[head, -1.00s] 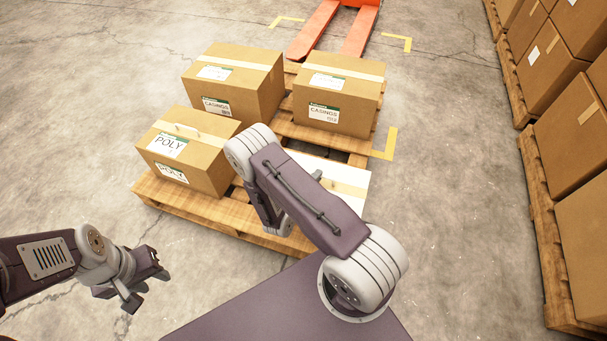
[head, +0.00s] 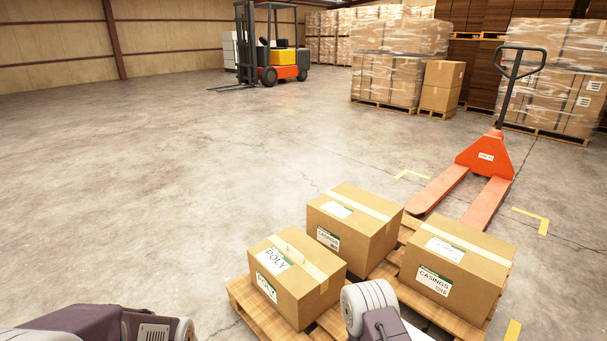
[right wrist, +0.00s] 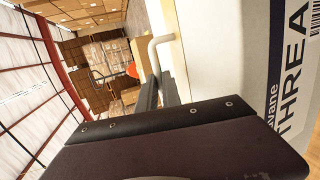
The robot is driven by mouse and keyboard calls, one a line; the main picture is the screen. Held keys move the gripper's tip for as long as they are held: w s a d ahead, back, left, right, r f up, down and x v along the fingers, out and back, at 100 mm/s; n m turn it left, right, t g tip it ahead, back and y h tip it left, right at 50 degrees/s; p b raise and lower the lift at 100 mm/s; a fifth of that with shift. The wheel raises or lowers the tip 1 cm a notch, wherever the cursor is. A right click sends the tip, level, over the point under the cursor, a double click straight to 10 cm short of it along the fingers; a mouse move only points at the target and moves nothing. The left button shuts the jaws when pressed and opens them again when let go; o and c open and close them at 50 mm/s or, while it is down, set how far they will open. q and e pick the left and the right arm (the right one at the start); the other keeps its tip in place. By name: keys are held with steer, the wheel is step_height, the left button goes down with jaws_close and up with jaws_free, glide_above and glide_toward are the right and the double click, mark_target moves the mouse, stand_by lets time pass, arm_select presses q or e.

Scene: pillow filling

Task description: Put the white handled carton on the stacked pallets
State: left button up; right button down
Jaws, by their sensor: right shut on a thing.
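The white handled carton (right wrist: 215,55) fills the right side of the right wrist view, with dark "THREA" lettering on its label. Its pale handle (right wrist: 156,46) stands out at the upper middle. My right gripper (right wrist: 160,90) is shut on this handle. In the head view only a white sliver (head: 418,322) shows beside my right arm, probably the carton; the arm hides the rest. A wooden pallet (head: 247,304) bears several brown cartons at the lower middle; I cannot tell if it is stacked. My left gripper is out of view; only its arm shows at the lower left.
A brown POLY carton (head: 312,291) and two CASINGS cartons (head: 375,235) (head: 480,262) stand on the pallet. An orange pallet jack (head: 484,160) stands behind them. Wrapped stacks (head: 400,60) and a forklift (head: 282,73) stand far back. The floor at left is clear.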

steer(key=shift+n+t+y, duration=0.6)
steer(key=shift+n+t, duration=0.2)
steer(key=w+a+r, duration=0.1)
steer(key=a, duration=0.1)
steer(key=w+a+r, duration=0.1)
steer(key=w+a, duration=0.1)
steer(key=w+a+r, duration=0.1)
steer(key=shift+w+a+r, duration=0.2)
steer(key=shift+a+r, duration=0.1)
steer(key=shift+a, duration=0.1)
steer(key=a+r, duration=1.1)
steer(key=a, duration=0.1)
steer(key=shift+s+d+f, duration=0.5)
steer(key=shift+s+d, duration=0.5)
steer(key=shift+s, duration=1.65)
step_height(320, 180, up, 30)
steer(key=p, duration=3.4)
steer(key=shift+f+m+g+h+p, duration=0.15)
steer(key=shift+m+g+h+p, duration=0.15)
steer(key=shift+g+p, duration=0.1)
